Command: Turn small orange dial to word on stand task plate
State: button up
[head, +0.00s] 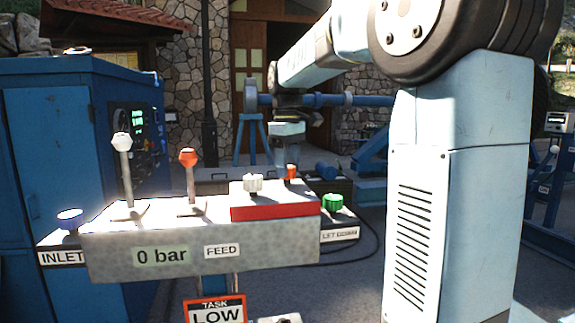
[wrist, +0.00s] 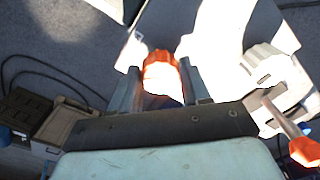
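The small orange dial (head: 291,172) sits at the back right of the grey control stand, beside the white knob. In the wrist view the orange dial (wrist: 162,78) lies between the two fingers of my gripper (wrist: 160,80), brightly lit. My gripper (head: 287,158) points down just above the dial in the head view. Its fingers are apart on either side of the dial, and I cannot make out firm contact. The task plate (head: 215,311) hangs below the stand, with an orange border, and reads "TASK LOW". The words around the dial are not visible.
The stand (head: 120,262) carries a white-topped lever (head: 122,160), an orange-topped lever (head: 190,178), a white knob (head: 253,182), a blue knob (head: 70,217) and a green knob (head: 332,202). The white knob (wrist: 268,68) and orange lever top (wrist: 305,151) are right of my gripper.

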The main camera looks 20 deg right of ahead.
jog(key=c, duration=0.6)
jog(key=shift+o, duration=0.2)
jog(key=shift+n, duration=0.4)
jog(key=n, duration=0.3)
jog(key=shift+n, duration=2.5)
jog(key=o, duration=1.1)
jog(key=shift+c, duration=0.2)
